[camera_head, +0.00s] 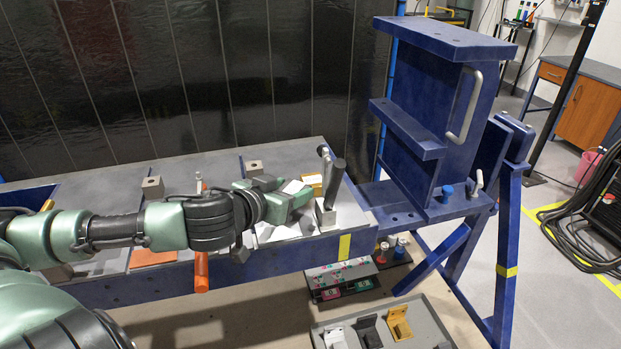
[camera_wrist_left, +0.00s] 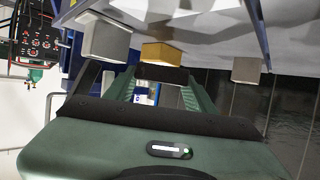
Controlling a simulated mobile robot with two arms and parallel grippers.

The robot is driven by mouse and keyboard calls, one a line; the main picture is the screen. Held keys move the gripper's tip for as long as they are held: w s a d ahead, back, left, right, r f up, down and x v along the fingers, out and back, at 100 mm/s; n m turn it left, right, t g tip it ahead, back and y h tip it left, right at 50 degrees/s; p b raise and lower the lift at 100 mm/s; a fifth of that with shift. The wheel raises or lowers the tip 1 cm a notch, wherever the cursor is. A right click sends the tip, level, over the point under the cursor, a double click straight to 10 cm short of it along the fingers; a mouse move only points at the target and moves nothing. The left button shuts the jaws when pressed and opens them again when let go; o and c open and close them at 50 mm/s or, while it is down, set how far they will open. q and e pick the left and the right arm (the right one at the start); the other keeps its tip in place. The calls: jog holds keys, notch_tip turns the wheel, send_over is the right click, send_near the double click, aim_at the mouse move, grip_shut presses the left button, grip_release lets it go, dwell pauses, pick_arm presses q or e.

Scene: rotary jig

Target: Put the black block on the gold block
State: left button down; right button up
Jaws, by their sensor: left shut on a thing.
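My left gripper (camera_head: 297,193) reaches in from the left over the workbench, just beside the gold block (camera_head: 313,181). In the left wrist view the black block (camera_wrist_left: 164,74) lies between the green fingers of this gripper, which is shut on it. The gold block also shows in the wrist view (camera_wrist_left: 160,54), right beyond the black block. The two blocks overlap or nearly meet there; I cannot tell whether they touch. In the head view the fingers hide the black block. My right gripper is not in view.
A metal clamp with a dark upright cylinder (camera_head: 336,181) stands just right of the gold block. Grey blocks (camera_head: 153,186) sit along the bench. A tall blue jig frame (camera_head: 420,100) rises at the right. A grey tray (camera_head: 440,322) with fixtures lies below the bench.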

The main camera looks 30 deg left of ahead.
aim_at(310, 183)
pick_arm(q)
jog(key=shift+w+r, duration=0.25)
jog(key=shift+w, duration=0.2)
jog(key=shift+w+a+r, duration=0.15)
jog(key=shift+w+a, duration=0.05)
jog(key=shift+w, duration=0.1)
jog(key=w+p, duration=0.1)
jog(key=w, duration=0.1)
jog(key=shift+w, duration=0.3)
jog(key=shift+w+a+f, duration=0.1)
jog(key=shift+w+f, duration=0.1)
jog(key=shift+w, duration=0.25)
jog(key=shift+w+p, duration=0.3)
jog(key=shift+p, duration=0.05)
jog(key=shift+w+a+r+p, duration=0.15)
jog(key=shift+w+p, duration=0.35)
jog(key=shift+w, duration=0.75)
jog(key=shift+w+f, duration=0.3)
jog(key=shift+f, duration=0.5)
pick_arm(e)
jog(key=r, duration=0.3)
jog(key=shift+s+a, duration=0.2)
pick_arm(q)
jog(key=shift+s, duration=0.1)
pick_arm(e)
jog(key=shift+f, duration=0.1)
